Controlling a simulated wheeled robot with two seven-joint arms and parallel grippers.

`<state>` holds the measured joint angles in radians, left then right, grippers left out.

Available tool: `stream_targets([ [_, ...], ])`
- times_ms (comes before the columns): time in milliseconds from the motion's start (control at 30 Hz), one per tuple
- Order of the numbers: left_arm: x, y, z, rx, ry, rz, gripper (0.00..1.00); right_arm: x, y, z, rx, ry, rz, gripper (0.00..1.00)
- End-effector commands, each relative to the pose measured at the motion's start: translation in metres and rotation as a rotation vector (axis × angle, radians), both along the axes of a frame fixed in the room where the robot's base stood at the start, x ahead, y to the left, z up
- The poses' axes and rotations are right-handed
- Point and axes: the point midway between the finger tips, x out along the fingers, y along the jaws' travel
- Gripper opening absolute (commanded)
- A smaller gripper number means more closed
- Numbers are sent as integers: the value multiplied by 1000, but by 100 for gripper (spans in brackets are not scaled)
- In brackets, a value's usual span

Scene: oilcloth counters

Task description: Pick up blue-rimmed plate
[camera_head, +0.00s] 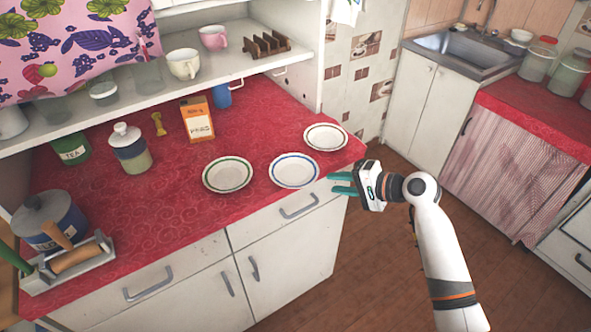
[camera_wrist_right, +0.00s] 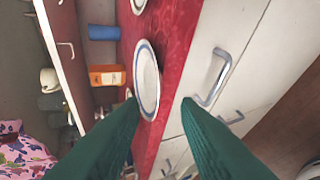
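The blue-rimmed plate (camera_head: 294,170) lies flat on the red oilcloth counter (camera_head: 240,145), near its front edge, between two other plates. It also shows in the right wrist view (camera_wrist_right: 147,80), ahead of the fingers. My right gripper (camera_head: 343,184) is just right of the plate, past the counter's front edge, with its teal fingers pointing left toward it. In the right wrist view its two fingers (camera_wrist_right: 160,112) are spread apart with nothing between them at the tips. The gripper does not appear to touch the plate. My left gripper is not in view.
A green-rimmed plate (camera_head: 228,175) lies left of the blue-rimmed one, and a dark-rimmed plate (camera_head: 325,137) lies behind right. An orange carton (camera_head: 198,120), a blue cup (camera_head: 222,96) and a lidded jar (camera_head: 129,148) stand farther back. A shelf (camera_head: 150,98) overhangs the counter's rear.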

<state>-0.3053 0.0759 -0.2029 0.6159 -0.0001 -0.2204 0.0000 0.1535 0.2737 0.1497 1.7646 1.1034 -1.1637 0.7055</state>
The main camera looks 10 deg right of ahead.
Motion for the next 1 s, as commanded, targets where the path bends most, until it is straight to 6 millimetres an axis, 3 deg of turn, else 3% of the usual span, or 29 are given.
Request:
stream_targets([
  [467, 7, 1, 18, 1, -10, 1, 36, 34, 36, -21, 0, -1, -1, 30],
  [767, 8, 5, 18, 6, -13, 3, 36, 37, 39, -25, -3, -2, -1, 30],
  [933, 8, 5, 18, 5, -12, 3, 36, 37, 38, -25, -3, -1, -1, 2],
  [1000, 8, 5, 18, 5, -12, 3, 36, 37, 38, -25, -3, -1, -1, 0],
])
